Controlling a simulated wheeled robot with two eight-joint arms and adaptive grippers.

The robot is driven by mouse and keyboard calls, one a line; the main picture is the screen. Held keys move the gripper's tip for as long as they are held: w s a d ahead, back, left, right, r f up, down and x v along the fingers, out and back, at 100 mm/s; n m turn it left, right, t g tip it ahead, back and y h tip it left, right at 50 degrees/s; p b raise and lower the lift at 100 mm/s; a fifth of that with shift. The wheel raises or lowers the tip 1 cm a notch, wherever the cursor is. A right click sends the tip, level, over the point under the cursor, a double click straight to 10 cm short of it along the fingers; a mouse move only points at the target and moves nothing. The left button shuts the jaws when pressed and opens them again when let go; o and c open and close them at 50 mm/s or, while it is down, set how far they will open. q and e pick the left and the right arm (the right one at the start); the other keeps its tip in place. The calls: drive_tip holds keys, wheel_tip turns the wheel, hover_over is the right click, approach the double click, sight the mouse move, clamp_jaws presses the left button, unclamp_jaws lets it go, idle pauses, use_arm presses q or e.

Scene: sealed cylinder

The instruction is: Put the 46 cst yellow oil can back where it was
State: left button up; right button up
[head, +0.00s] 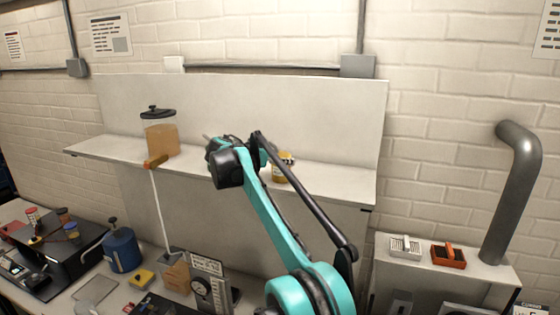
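A small yellow can (284,171) with a pale label stands on the white shelf (335,180), right of the middle. My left gripper is not in view.
A glass tank of amber liquid (162,137) with a dark lid stands on the shelf's left, with a tap and white tube below. A blue canister (122,249) and a gauge (211,288) are on the bench below. The shelf's right end is clear.

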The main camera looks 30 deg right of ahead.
drive_tip(key=b+v, duration=0.1)
drive_tip(key=v, duration=0.9)
drive_tip(key=shift+a, duration=0.2)
drive_tip(key=shift+r, duration=0.1)
drive_tip(key=s+a+f+n+y, duration=0.4)
drive_tip(key=s+a+f, duration=0.1)
drive_tip(key=s+f, duration=0.6)
drive_tip(key=s+a+f+n+t+y, duration=0.1)
drive_tip(key=s+a+f+n+y, duration=0.3)
drive_tip(key=s+f, duration=0.8)
drive_tip(key=s+a+f+n+y, duration=0.4)
drive_tip(key=s+a+f, duration=0.4)
drive_tip(key=s+f, duration=0.3)
drive_tip(key=shift+s+f+n+t+y, duration=0.2)
drive_tip(key=shift+s+n+t+y, duration=0.15)
drive_tip(key=shift+n, duration=0.35)
drive_tip(key=shift+w, duration=0.1)
